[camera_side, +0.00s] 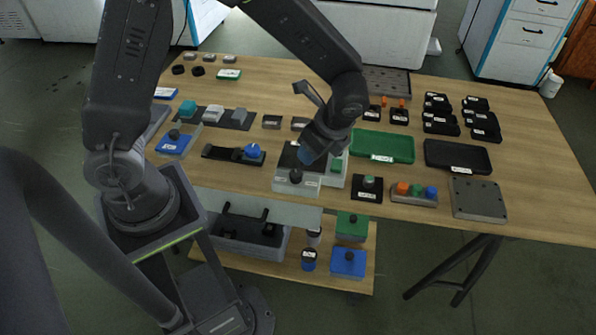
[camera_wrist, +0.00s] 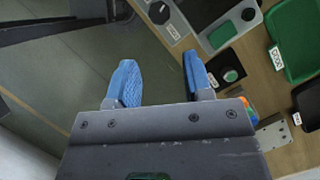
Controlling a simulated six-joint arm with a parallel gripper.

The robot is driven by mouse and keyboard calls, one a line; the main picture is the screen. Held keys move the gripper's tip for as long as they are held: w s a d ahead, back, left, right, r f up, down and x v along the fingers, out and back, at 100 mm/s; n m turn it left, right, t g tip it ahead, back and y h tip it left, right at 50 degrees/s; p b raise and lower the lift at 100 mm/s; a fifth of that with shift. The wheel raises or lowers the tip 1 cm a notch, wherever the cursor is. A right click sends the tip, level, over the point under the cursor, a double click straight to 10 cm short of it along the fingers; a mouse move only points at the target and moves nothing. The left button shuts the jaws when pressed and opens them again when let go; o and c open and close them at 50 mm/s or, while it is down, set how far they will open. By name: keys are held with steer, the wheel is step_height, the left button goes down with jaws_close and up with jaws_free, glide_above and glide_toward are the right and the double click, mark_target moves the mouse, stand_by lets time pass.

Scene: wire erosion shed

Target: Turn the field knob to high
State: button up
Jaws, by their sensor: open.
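A dark round knob (camera_side: 296,175) sits on a pale grey box near the table's front edge, with a white label on the box that I cannot read; it looks like the field knob. In the wrist view the knob (camera_wrist: 160,12) shows at the top edge, partly cut off, with a light mark on it. My gripper (camera_side: 308,156) is above and just behind the knob in the side view. In the wrist view my gripper (camera_wrist: 161,82) has its two blue fingers wide apart, with nothing between them. The knob lies beyond the fingertips.
A panel with a green button (camera_wrist: 222,35) stands beside the knob's box. A black pad with a green button (camera_side: 369,182) lies to its right. A green tray (camera_side: 383,147) and a black tray (camera_side: 457,156) are further right. A blue knob (camera_side: 252,151) is at the left.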

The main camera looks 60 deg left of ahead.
mark_target(297, 174)
steer(key=x, duration=1.2)
steer(key=shift+f, duration=0.15)
steer(key=shift+c, duration=0.2)
steer(key=c, duration=0.6)
